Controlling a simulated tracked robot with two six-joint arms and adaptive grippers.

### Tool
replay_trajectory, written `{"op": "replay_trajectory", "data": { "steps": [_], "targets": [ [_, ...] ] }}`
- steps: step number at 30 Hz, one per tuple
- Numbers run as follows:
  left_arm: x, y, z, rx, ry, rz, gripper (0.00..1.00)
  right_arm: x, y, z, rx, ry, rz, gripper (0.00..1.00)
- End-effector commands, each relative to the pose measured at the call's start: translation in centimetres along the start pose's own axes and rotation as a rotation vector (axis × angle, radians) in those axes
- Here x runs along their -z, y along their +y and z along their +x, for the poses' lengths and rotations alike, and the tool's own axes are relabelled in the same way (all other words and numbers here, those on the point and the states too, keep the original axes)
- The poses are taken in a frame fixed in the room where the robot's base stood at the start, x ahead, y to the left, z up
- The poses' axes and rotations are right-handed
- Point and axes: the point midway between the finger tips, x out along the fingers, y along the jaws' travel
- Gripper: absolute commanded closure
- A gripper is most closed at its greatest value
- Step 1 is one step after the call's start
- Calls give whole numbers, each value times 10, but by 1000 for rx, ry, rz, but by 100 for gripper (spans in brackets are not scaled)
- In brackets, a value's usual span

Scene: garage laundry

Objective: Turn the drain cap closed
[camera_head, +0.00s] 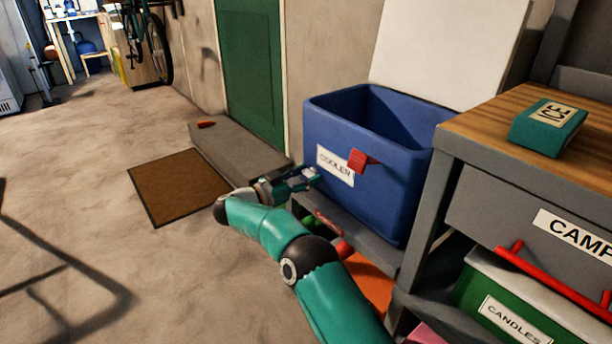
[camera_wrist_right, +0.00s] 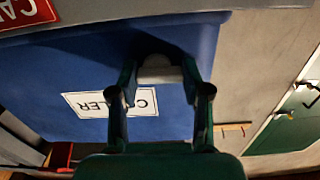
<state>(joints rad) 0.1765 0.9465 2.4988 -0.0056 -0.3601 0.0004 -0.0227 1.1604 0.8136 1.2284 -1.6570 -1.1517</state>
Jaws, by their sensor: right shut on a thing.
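The blue cooler (camera_head: 375,200) stands on a grey shelf, its white lid (camera_head: 430,45) raised behind it. A white "COOLER" label is on its front. My right gripper (camera_head: 312,174) is at the cooler's front left, just below and left of the label. In the right wrist view, which is turned over, my right gripper (camera_wrist_right: 160,80) is shut on a pale grey drain cap (camera_wrist_right: 160,71) against the blue wall (camera_wrist_right: 70,65). The dark fingers hide its sides, so its turn cannot be told. My left gripper is not in view.
A wooden-topped bench (camera_head: 500,110) with a teal "ICE" box (camera_head: 548,127) stands at the right. A brown mat (camera_head: 178,187) and a grey step (camera_head: 232,150) lie left; the floor there is open.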

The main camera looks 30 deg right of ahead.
Motion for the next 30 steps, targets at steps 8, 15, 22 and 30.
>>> {"op": "replay_trajectory", "data": {
  "steps": [8, 15, 22, 30],
  "targets": [
    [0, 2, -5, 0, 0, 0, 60, 2, -2, -2, 7, 1, 161, 87],
    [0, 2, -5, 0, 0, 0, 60, 1, -2, -3, 8, 0, 376, 87],
    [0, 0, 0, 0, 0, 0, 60, 0, -2, -4, 8, -1, 595, 87],
    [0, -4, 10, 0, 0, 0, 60, 0, -1, -5, 8, -3, 851, 87]
  ]
}}
